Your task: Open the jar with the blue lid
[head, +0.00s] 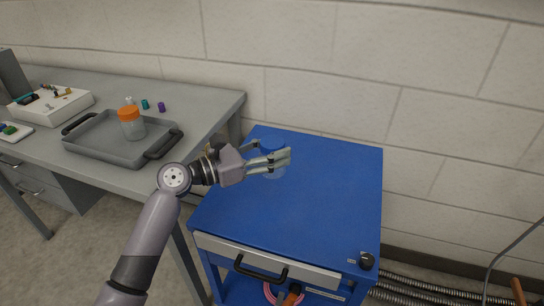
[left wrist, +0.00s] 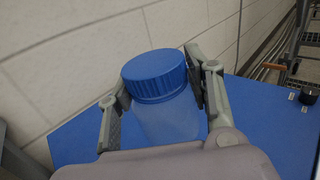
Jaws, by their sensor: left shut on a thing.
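The jar (left wrist: 169,120) is translucent with a ribbed blue lid (left wrist: 155,75). The lid is on the jar, and the jar stands upright over the blue cart top. In the head view the jar (head: 273,171) and its blue lid (head: 272,145) are partly hidden by my fingers. My left gripper (head: 270,161) reaches in from the left and is shut on the jar. In the left wrist view its fingers (left wrist: 160,105) lie on both sides of the jar, at and below lid height. My right gripper is not in view.
The blue cart top (head: 335,190) is otherwise clear. A grey bench on the left bears a grey tray (head: 88,149) with an orange-lidded jar (head: 131,124), small teal (head: 145,104) and purple (head: 162,107) caps, and a white box (head: 50,108). A wall stands behind.

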